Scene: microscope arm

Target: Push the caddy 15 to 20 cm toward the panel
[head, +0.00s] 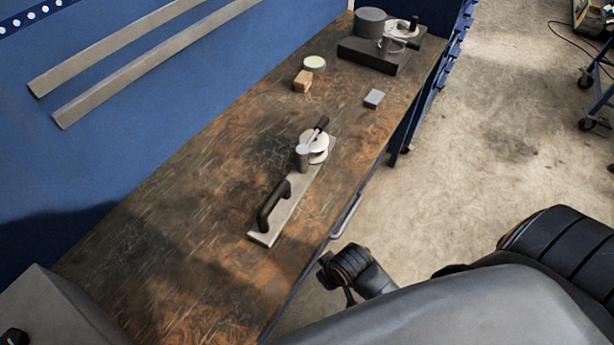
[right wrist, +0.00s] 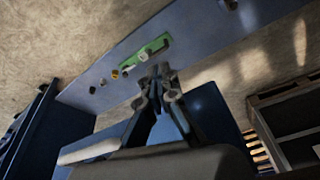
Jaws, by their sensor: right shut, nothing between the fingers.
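A long grey plate (head: 268,232) with a black handle (head: 271,205) lies on the worn brown bench. A small post and pale round discs (head: 314,148) stand at its far end. I take this as the caddy, but cannot be sure. The blue panel (head: 120,140) with two grey rails stands along the bench's left side, apart from the plate. My right gripper (head: 338,274) is off the bench's right edge, near the plate's near end but not touching it. In the right wrist view its fingers (right wrist: 160,76) are together and empty. My left gripper is not in view.
A dark block (head: 372,56) with a cylinder stands at the bench's far end. A wooden block (head: 303,81), a pale green round tin (head: 314,63) and a small grey block (head: 374,99) lie before it. Bare bench separates the plate from the panel.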

